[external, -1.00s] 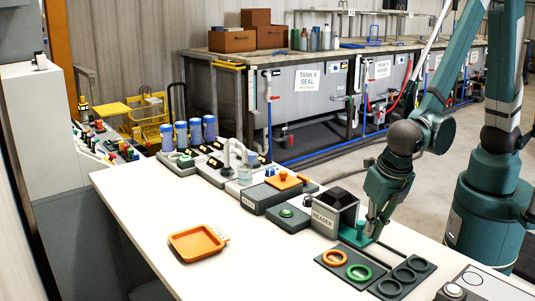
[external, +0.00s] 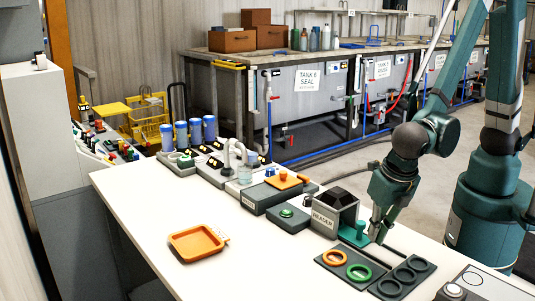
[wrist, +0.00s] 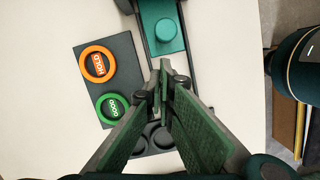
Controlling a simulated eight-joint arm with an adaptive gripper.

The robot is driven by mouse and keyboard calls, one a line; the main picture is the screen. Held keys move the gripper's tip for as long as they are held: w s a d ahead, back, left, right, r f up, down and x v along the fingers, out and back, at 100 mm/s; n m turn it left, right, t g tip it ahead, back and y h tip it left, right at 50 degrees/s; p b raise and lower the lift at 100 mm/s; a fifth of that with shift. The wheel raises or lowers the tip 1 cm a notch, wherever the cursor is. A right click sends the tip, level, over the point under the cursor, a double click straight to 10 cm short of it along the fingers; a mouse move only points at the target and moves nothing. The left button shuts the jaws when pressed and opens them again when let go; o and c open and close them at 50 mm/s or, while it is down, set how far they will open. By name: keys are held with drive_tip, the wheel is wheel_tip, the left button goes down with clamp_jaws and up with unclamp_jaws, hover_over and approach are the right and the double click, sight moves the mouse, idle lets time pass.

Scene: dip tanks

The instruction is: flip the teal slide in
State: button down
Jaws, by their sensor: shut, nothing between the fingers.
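The teal slide (external: 349,237) sticks out of the right side of the dark reader box (external: 335,205), with its round upright knob on top. In the wrist view the slide (wrist: 165,36) lies in a dark channel at the top centre. My gripper (external: 378,241) points down just right of the slide in the external view. In the wrist view its fingers (wrist: 162,70) are together and empty, below the slide, with a gap showing between the tips and the knob. How far the slide sits inside the reader is hidden by the box.
An orange ring (external: 335,258) and a green ring (external: 359,272) lie on a dark pad beside the gripper. A pad with dark round recesses (external: 403,277) is nearer the front.

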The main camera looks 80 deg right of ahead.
drive_tip(key=shift+s+a+r, duration=0.15)
drive_tip(key=shift+s+a, duration=0.1)
drive_tip(key=shift+a, duration=0.2)
drive_tip(key=shift+s+a+r, duration=0.15)
drive_tip(key=shift+s+a, duration=0.1)
drive_tip(key=shift+a, duration=0.2)
drive_tip(key=p+v, duration=0.1)
drive_tip(key=v, duration=0.8)
drive_tip(key=shift+r, duration=0.2)
drive_tip(key=w+d+r+m+t+y, duration=0.1)
drive_tip(key=d+r+m, duration=0.4)
drive_tip(key=d, duration=0.5)
drive_tip(key=w+d+r+m+t+y, duration=0.1)
drive_tip(key=d+r+m, duration=0.4)
drive_tip(key=d, duration=0.4)
drive_tip(key=s+d+r+m+t, duration=0.1)
drive_tip(key=s+d+m+t, duration=0.1)
drive_tip(key=d+m, duration=0.5)
drive_tip(key=s+d+r+m+t+b, duration=0.1)
drive_tip(key=s+d+m, duration=0.3)
drive_tip(key=d+m, duration=0.3)
drive_tip(key=shift+s+d+r+t, duration=0.2)
drive_tip(key=shift+d+t, duration=0.2)
drive_tip(key=shift+d, duration=1.1)
idle(0.4)
